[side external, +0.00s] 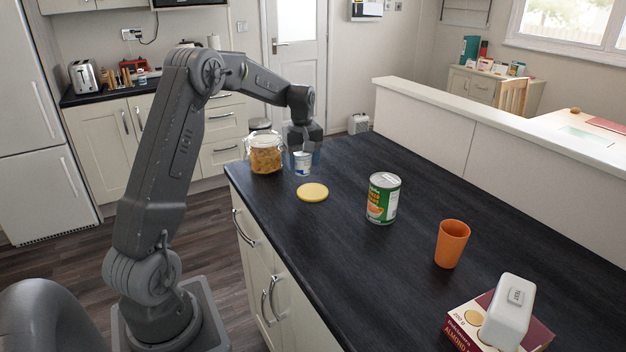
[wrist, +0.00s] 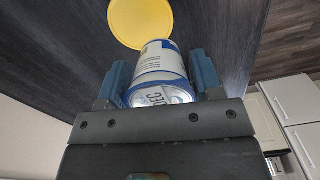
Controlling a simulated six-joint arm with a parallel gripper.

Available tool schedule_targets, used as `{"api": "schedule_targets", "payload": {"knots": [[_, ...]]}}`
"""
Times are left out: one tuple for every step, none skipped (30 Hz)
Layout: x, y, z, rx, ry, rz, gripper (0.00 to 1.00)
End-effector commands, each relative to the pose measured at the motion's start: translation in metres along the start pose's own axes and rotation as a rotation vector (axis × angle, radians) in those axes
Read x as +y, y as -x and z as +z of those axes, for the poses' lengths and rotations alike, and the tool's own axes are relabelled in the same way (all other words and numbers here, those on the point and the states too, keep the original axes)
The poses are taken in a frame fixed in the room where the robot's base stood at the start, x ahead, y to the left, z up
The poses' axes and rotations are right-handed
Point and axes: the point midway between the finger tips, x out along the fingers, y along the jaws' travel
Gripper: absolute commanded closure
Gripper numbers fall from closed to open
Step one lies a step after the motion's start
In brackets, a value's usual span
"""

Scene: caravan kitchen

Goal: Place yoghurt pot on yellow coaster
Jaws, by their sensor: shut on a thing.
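The yoghurt pot (side external: 303,164) is a small white and blue pot near the far left end of the dark counter. My gripper (side external: 303,157) is shut on it from above. In the wrist view the pot (wrist: 160,66) sits between the two blue fingers of my gripper (wrist: 160,85), and its lid side faces the camera. I cannot tell whether its base touches the counter. The yellow coaster (side external: 313,192) lies flat and bare on the counter, a little nearer the side camera than the pot. It also shows beyond the pot in the wrist view (wrist: 140,20).
A glass jar of pasta (side external: 265,153) stands close left of the pot. The counter (side external: 345,260) is clear around the coaster.

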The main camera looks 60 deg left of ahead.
Motion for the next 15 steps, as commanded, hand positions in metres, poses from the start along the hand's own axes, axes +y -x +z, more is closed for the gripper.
{"api": "schedule_targets", "payload": {"knots": [[0.009,-0.006,0.004,0.000,-0.003,0.000,0.67],[0.013,-0.008,0.005,0.000,-0.002,0.000,0.67],[0.018,-0.011,0.006,0.001,-0.002,0.001,0.67],[0.020,-0.012,0.007,0.001,-0.001,0.001,0.67],[0.022,-0.014,0.008,0.001,0.000,0.001,0.67],[0.024,-0.015,0.009,0.001,0.001,0.001,0.67],[0.025,-0.016,0.009,0.002,0.001,0.002,0.67],[0.026,-0.017,0.009,0.002,0.001,0.002,0.67],[0.026,-0.018,0.010,0.001,0.002,0.001,0.67],[0.026,-0.021,0.010,0.001,0.002,0.001,0.67],[0.026,-0.024,0.010,0.000,0.002,0.000,0.67],[0.026,-0.029,0.010,-0.001,0.002,-0.001,0.67],[0.026,-0.033,0.010,-0.001,0.002,-0.001,0.67],[0.025,-0.038,0.010,-0.002,0.002,-0.002,0.67],[0.025,-0.044,0.010,-0.001,0.002,-0.002,0.67]]}}
